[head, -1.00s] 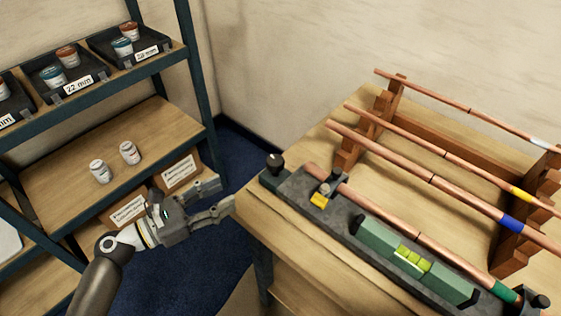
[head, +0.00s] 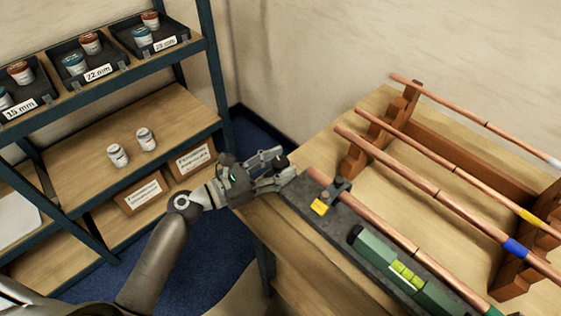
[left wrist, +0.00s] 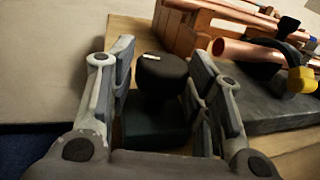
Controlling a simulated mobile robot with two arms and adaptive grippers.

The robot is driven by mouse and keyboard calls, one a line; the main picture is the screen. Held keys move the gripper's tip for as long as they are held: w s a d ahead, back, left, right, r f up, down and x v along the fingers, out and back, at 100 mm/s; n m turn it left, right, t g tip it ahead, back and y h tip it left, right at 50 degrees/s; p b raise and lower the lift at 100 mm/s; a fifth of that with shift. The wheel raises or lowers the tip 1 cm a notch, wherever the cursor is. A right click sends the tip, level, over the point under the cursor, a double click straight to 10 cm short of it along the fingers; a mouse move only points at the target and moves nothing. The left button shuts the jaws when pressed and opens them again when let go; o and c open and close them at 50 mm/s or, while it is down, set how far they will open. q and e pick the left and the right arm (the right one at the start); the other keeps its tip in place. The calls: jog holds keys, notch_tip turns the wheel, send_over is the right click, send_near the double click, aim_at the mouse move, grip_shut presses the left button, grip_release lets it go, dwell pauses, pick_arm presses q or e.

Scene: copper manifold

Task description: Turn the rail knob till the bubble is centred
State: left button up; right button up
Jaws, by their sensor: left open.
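The rail knob (left wrist: 162,75) is black with a small white mark on top. In the left wrist view it stands between the open fingers of my left gripper (left wrist: 160,90), with no clear contact on either side. In the head view my left gripper (head: 278,172) is at the rail's left end, and its fingers partly hide the knob (head: 281,162). The grey rail (head: 300,193) carries a copper pipe (head: 380,225) and a green spirit level (head: 375,255). The level's yellow-green vial (head: 407,275) is visible, but the bubble's position is too small to tell. My right gripper is not in view.
A wooden rack (head: 352,160) with several copper pipes stands behind the rail on the workbench (head: 325,150). A shelf (head: 95,130) with jars and labelled bins stands at the left.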

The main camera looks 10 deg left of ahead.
pick_arm(q)
jog(key=shift+w+d, duration=0.2)
jog(key=shift+d, duration=0.05)
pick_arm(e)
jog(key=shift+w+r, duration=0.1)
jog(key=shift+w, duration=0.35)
pick_arm(q)
jog(key=c, duration=0.8)
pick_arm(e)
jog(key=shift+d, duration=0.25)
